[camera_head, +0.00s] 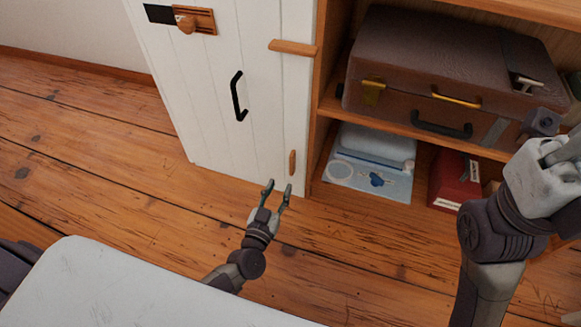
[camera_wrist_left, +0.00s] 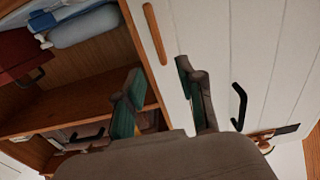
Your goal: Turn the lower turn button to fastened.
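The lower turn button (camera_head: 292,162) is a small orange-brown wooden bar low on the white cabinet door (camera_head: 215,100). It stands upright along the door's right edge and does not cross onto the frame. In the left wrist view the lower turn button (camera_wrist_left: 154,33) shows above and between the fingers. The upper turn button (camera_head: 292,47) lies level across the door edge. My left gripper (camera_head: 278,191) is open and empty, just below and in front of the lower button, apart from it. In the wrist view its fingers (camera_wrist_left: 162,92) are spread.
A black door handle (camera_head: 238,96) and a wooden slide latch (camera_head: 196,21) are on the door. Open shelves hold a brown suitcase (camera_head: 440,65), a light blue folded item (camera_head: 372,160) and a red box (camera_head: 453,181). My right arm is at the right. A white surface (camera_head: 130,290) fills the lower left.

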